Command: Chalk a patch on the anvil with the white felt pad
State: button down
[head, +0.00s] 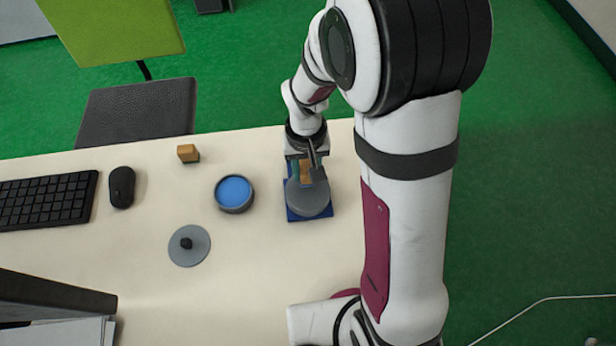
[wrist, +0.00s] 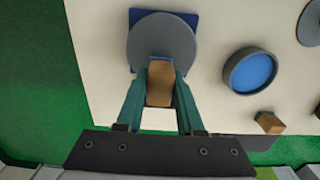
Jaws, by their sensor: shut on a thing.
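My gripper (wrist: 160,72) is shut on a tan wooden block (wrist: 160,86), held between its two teal fingers; it also shows in the head view (head: 305,172). A thin blue edge shows at the block's far end. The block's felt face is hidden, so I cannot tell its colour. The anvil, a round grey disc (wrist: 162,35) on a blue base (wrist: 192,18), lies at the fingertips; in the head view the disc (head: 309,198) is partly covered by my gripper. The block is over or at the disc's near edge; I cannot tell whether they touch.
A round grey dish with blue contents (head: 234,192) stands left of the anvil. A grey lid with a black knob (head: 189,246) lies nearer. A second tan block (head: 188,153), a mouse (head: 121,187) and a keyboard (head: 45,202) are further left.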

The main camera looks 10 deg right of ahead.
jog(key=shift+w, duration=0.8)
jog(key=shift+s, duration=3.8)
jog(key=shift+r, duration=0.35)
jog(key=shift+w+f, duration=0.1)
jog(key=shift+r, duration=3)
